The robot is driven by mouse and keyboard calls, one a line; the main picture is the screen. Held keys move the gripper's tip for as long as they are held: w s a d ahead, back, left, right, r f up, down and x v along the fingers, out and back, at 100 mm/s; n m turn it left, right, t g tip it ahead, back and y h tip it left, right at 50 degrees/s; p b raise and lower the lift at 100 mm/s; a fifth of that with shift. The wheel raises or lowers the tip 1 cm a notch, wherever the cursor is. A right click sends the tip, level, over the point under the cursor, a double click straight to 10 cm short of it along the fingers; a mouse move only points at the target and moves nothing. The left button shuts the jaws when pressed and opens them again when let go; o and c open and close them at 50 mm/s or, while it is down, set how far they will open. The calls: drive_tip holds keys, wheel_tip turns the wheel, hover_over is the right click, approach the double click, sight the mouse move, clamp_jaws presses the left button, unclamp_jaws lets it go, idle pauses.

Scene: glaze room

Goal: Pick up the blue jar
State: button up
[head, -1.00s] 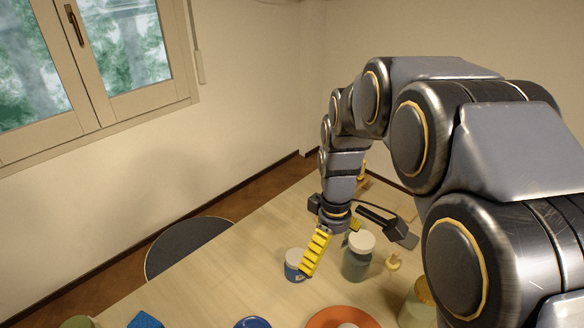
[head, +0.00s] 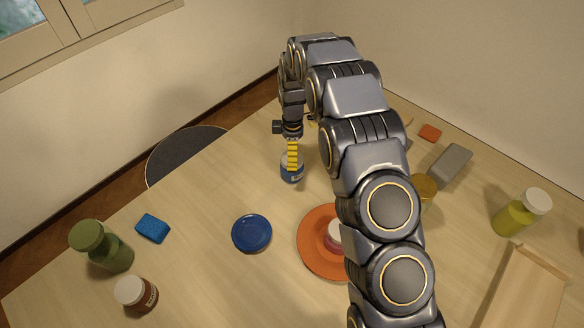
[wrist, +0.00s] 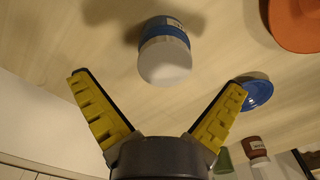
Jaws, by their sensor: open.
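The blue jar (head: 285,173) with a white lid stands upright near the table's far left edge in the head view. My gripper (head: 292,168) is above it, and a yellow finger partly covers the jar. In the wrist view the jar (wrist: 163,32) shows lid-first at the top centre, just beyond the fingertips. My gripper (wrist: 159,82) is open and empty there, its two yellow fingers spread wide to the left and right of the jar. I see no contact with the jar.
A blue dish (head: 252,233) and an orange plate (head: 311,264) lie nearer on the table. A blue sponge (head: 153,228), green bottle (head: 112,252) and brown jar (head: 145,296) stand left. A grey block (head: 450,164) lies right. The wood around the blue jar's left is clear.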

sight(290, 178)
drive_tip(key=f, duration=0.4)
drive_tip(key=shift+s+a+f, duration=0.1)
drive_tip(key=shift+s+f, duration=0.15)
drive_tip(key=shift+f, duration=0.05)
drive_tip(key=c, duration=1.2)
drive_tip(key=shift+r, duration=0.1)
